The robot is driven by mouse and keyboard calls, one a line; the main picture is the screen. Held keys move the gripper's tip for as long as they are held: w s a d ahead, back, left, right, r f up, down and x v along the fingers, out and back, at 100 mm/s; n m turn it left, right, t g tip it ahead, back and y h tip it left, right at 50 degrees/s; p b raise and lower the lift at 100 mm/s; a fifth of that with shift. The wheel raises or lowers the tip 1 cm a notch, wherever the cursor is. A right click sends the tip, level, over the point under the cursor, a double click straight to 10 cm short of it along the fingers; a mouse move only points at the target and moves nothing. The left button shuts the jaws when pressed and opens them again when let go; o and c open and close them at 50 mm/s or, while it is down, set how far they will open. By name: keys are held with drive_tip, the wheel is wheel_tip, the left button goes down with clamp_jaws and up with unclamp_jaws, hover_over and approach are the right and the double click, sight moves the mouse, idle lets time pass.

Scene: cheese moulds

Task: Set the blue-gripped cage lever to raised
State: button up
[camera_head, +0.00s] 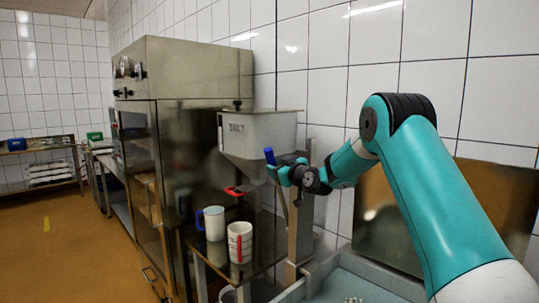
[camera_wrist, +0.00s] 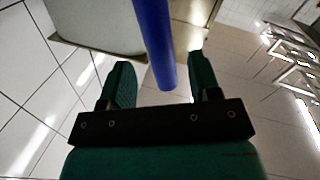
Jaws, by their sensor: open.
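The blue grip (camera_head: 269,156) of the lever shows just in front of the hopper in the head view, upright with a slight lean. Its lower end and pivot are hidden by my gripper (camera_head: 281,174). In the wrist view the blue grip (camera_wrist: 153,40) comes down from the top edge, and its rounded end is between my two fingers. Whether the lever is raised or lowered, I cannot tell.
A metal hopper marked SALT (camera_head: 262,125) is behind the grip. A red-handled part (camera_head: 234,191) is below left. A blue-handled white mould (camera_head: 214,228) and a red-handled one (camera_head: 240,243) stand on a table beside the steel cabinet (camera_head: 200,70). A pale blue basin (camera_head: 375,285) is below my arm.

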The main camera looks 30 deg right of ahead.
drive_tip(key=w+p, duration=0.2)
drive_tip(key=w, duration=0.4)
drive_tip(key=shift+w+a, duration=0.1)
drive_tip(key=shift+a, duration=0.1)
drive_tip(key=shift+f, duration=0.1)
clamp_jaws()
